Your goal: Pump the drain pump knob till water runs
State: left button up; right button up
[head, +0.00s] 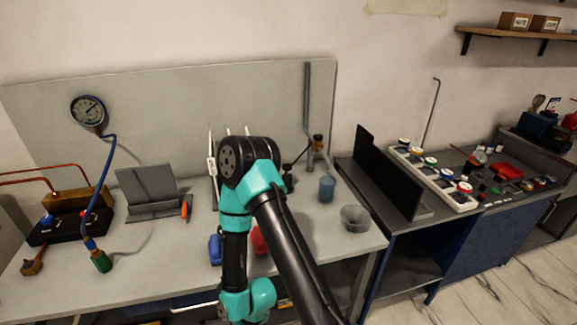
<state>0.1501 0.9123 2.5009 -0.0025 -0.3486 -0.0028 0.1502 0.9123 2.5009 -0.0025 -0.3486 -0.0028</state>
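No part can be made out for certain as the drain pump knob. A grey upright pipe (307,105) stands against the back panel, with a small brown and dark fitting (318,143) beside it. A small dark piece (288,180) shows just right of my arm, with a thin dark rod rising from it towards the pipe. One of my teal and black arms stands in the middle and hides part of the bench behind it. Neither gripper can be seen. No running water is visible.
A blue cup (327,190) and a clear bowl (354,218) stand right of the arm. A blue object (215,249) and a red one (259,241) lie close beside it. A gauge (88,110) with a blue hose is at left. A dark upright panel (385,175) borders the right bench.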

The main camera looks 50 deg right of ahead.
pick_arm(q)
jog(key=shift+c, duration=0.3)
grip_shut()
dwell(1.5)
